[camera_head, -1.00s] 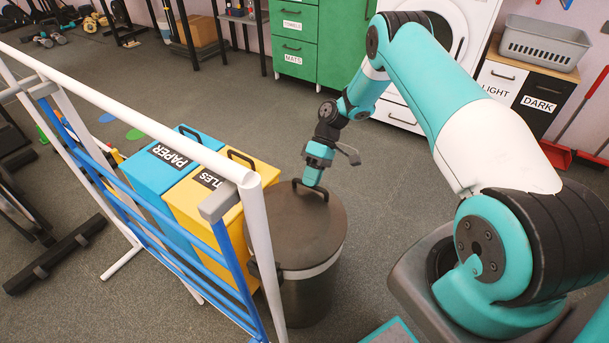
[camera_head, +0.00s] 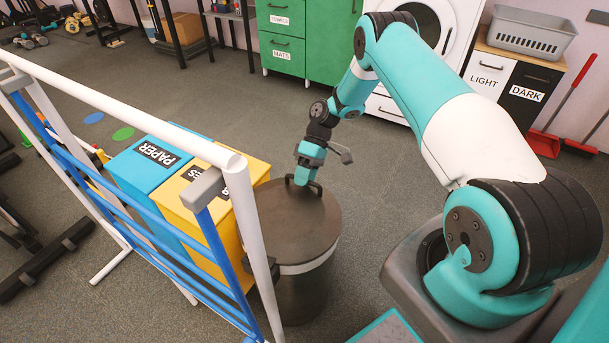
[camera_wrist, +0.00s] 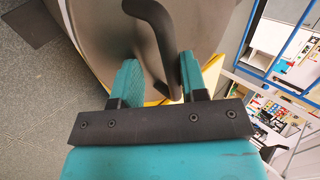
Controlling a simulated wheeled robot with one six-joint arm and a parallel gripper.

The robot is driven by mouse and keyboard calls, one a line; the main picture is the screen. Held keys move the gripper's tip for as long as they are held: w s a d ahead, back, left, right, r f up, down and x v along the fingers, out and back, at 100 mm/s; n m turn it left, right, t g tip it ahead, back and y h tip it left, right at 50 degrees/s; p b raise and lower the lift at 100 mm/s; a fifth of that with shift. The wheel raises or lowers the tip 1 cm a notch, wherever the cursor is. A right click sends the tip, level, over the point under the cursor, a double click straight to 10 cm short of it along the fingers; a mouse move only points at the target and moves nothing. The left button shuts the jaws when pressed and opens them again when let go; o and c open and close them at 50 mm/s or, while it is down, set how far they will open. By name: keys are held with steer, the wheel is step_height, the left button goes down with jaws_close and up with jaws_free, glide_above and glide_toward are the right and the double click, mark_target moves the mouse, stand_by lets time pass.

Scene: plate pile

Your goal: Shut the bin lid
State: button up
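The round dark bin (camera_head: 305,290) stands at the centre of the head view. Its brown-grey lid (camera_head: 295,232) appears to lie flat over the light band at the rim. A dark arched handle (camera_head: 289,184) rises from the lid's far part. My gripper (camera_head: 303,181) is at this handle, pointing down. In the wrist view my gripper's two teal fingers (camera_wrist: 157,78) are apart, with the handle (camera_wrist: 160,35) reaching between them, close to the right finger. A gap shows beside the left finger. The lid (camera_wrist: 95,30) fills the upper middle of that view.
A yellow bin (camera_head: 255,170) and a blue PAPER bin (camera_head: 140,175) stand close to the left. A white and blue rail frame (camera_head: 110,112) runs in front of them. Floor (camera_head: 400,165) is clear to the right, before the white washer (camera_head: 390,105).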

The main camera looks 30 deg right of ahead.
steer(key=v, duration=0.7)
steer(key=shift+d+r, duration=0.2)
stand_by(0.4)
steer(key=s+a+r+t+h, duration=0.1)
steer(key=s+a+r, duration=0.2)
steer(key=a+r, duration=0.65)
steer(key=s+a+r+t+h, duration=0.1)
steer(key=s+a+r, duration=0.35)
steer(key=r, duration=0.85)
steer(key=s+a+r+t, duration=0.1)
steer(key=s+a+r, duration=0.15)
steer(key=s, duration=0.45)
steer(key=s+a+r+t+h, duration=0.1)
steer(key=s+a+r, duration=0.15)
steer(key=s, duration=0.45)
steer(key=s+a+r, duration=0.2)
steer(key=s+a, duration=0.1)
steer(key=s, duration=0.3)
step_height(320, 180, up, 19)
steer(key=p, duration=1.9)
steer(key=shift+s+n, duration=0.4)
steer(key=shift+s, duration=0.1)
steer(key=shift+d+f, duration=0.15)
